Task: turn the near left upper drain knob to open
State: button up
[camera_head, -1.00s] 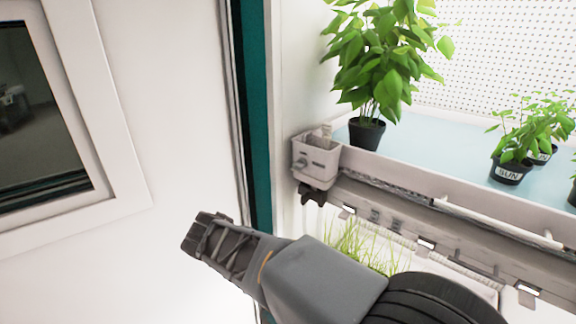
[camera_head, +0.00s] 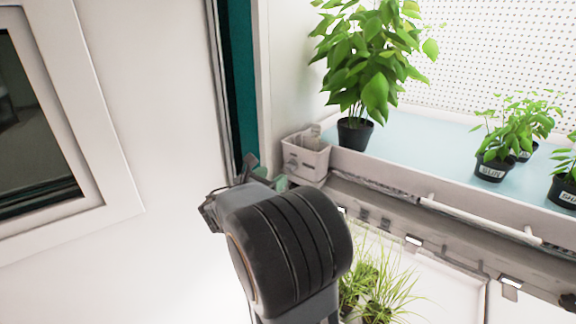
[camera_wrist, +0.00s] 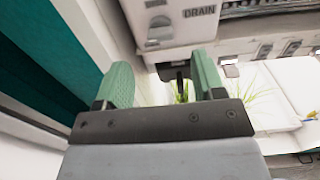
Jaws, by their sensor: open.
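The grey drain knob (camera_wrist: 160,32) sits on the front of a pale box (camera_wrist: 198,32) marked DRAIN, in the wrist view. In the wrist view my gripper (camera_wrist: 163,80) is open, with green finger pads apart and nothing held. The knob appears beyond the fingertips, between them and higher in the picture. A dark fitting (camera_wrist: 176,70) under the box shows between the fingers.
The upper tray (camera_head: 400,178) holds several potted plants, with a pale bar along its front. Grass (camera_head: 375,285) grows below it. A teal door edge (camera_head: 236,90) and a white windowed door panel (camera_head: 160,120) stand close on the left.

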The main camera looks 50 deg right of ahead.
aim_at(287, 167)
jog(key=d, duration=0.5)
jog(key=d+p, duration=0.1)
jog(key=d, duration=0.1)
jog(key=shift+w+d, duration=0.25)
jog(key=shift+w, duration=0.1)
jog(key=c, duration=0.9)
